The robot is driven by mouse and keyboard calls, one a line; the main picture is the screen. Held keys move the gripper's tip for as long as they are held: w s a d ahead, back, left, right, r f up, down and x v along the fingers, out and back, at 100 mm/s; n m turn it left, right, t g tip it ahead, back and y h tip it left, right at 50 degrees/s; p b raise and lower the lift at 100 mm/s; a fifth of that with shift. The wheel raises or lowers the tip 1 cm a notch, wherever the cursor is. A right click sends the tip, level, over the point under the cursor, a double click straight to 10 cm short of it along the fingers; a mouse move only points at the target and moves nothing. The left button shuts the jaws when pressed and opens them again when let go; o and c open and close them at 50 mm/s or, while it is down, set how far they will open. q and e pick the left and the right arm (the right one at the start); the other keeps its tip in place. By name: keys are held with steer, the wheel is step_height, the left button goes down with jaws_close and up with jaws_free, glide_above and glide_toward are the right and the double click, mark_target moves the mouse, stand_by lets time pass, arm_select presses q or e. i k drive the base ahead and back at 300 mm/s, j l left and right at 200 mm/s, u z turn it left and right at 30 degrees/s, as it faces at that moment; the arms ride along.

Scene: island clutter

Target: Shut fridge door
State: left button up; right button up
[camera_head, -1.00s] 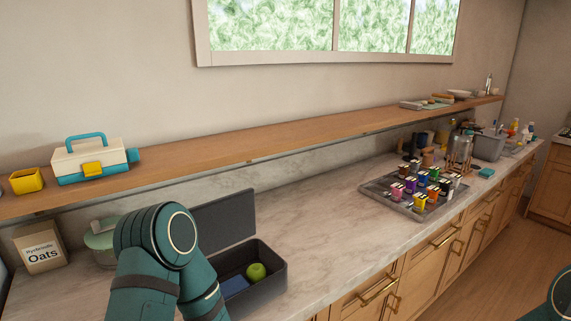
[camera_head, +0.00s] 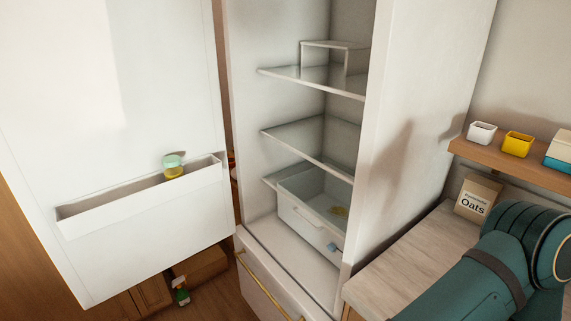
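The fridge (camera_head: 436,110) stands in the middle of the head view with its inside showing. Its white door (camera_head: 110,90) is swung wide open to the left, inner face towards me. A door shelf (camera_head: 120,206) on it holds a small jar (camera_head: 174,166) with a green lid. Inside the fridge are glass shelves (camera_head: 310,140) and a clear drawer (camera_head: 308,213) with a small yellow thing in it. A teal link of my arm shows at the lower right. Neither of my grippers is in view.
A counter (camera_head: 415,250) with an oats box (camera_head: 478,198) adjoins the fridge on the right. A wall shelf (camera_head: 495,163) above holds small containers. A lower fridge drawer with a brass handle (camera_head: 262,286) is below. A green bottle (camera_head: 181,290) stands beyond the door.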

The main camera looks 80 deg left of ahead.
mark_target(95, 95)
steer(key=u, duration=2.5)
steer(key=j, duration=0.9)
steer(key=k+j+z, duration=0.1)
steer(key=j, duration=0.8)
steer(key=k+j, duration=0.1)
steer(key=j, duration=0.8)
steer(key=j+z, duration=0.1)
steer(key=j, duration=0.8)
steer(key=k, duration=0.05)
